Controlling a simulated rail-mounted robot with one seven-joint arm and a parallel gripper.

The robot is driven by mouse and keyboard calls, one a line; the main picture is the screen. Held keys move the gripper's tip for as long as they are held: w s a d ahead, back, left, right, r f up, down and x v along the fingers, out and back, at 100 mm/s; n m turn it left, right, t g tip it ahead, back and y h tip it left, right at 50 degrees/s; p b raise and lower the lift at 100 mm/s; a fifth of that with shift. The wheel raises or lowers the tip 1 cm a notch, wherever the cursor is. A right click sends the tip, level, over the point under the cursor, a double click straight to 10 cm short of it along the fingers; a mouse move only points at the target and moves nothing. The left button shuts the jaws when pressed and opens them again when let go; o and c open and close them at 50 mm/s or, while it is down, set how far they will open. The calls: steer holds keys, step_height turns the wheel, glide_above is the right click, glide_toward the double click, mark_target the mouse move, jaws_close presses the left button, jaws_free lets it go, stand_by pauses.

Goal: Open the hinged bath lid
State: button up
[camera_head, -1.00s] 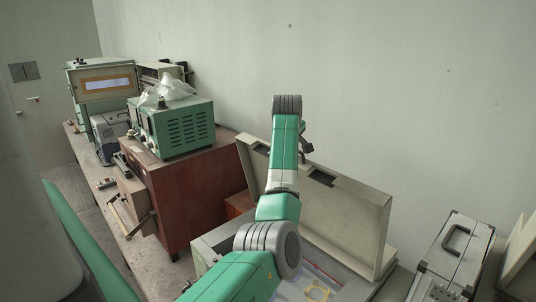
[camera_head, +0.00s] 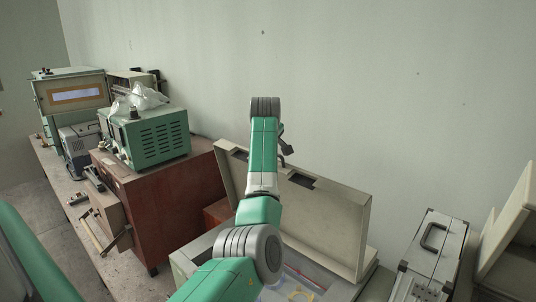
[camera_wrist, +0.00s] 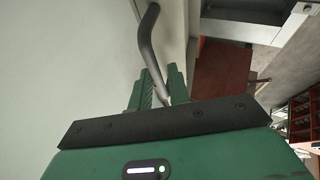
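The beige bath lid (camera_head: 325,222) stands raised, steeply tilted, on the back side of the grey bath box (camera_head: 186,262) in the head view. Dark cutouts show along its upper part. My arm reaches over it and hides part of the lid and box. In the wrist view a dark bent handle (camera_wrist: 147,35) runs down between the two green fingers of my gripper (camera_wrist: 161,88). The fingers are close on both sides of the handle and look shut on it. In the head view my arm hides most of the grip.
A dark red cabinet (camera_head: 165,205) with a green instrument (camera_head: 150,135) on top stands left of the bath. A grey case (camera_head: 432,258) with a handle stands at right. The pale wall (camera_head: 350,80) is behind the lid.

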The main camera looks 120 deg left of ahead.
steer(key=b+v, duration=0.1)
steer(key=v, duration=0.5)
steer(key=shift+d+r+b, duration=0.25)
steer(key=shift+r+b, duration=0.05)
steer(key=shift+b, duration=0.05)
